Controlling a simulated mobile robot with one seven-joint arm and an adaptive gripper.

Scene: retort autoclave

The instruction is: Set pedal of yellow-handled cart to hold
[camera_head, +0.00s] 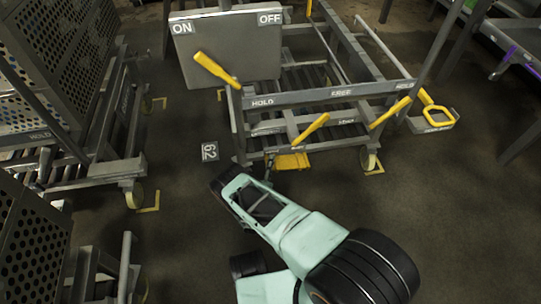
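The cart (330,97) with yellow handles stands upper centre, a grey frame over rollers. Its upper front bar reads HOLD at the left, FREE in the middle and HOLD at the right. Yellow levers stick out at its left (215,69), front middle (311,130) and right (390,113). A yellow pedal plate (292,161) sits low under the front edge, near the floor; its setting cannot be told. My mint-green arm reaches up from the lower right, its dark end (222,184) just in front and left of the pedal. The gripper's fingers cannot be made out clearly.
A grey panel marked ON and OFF (228,50) stands behind the cart's left side. A yellow loop handle (436,108) is at its right. Perforated-sided carts (62,60) fill the left. A floor plate reads 62 (209,151).

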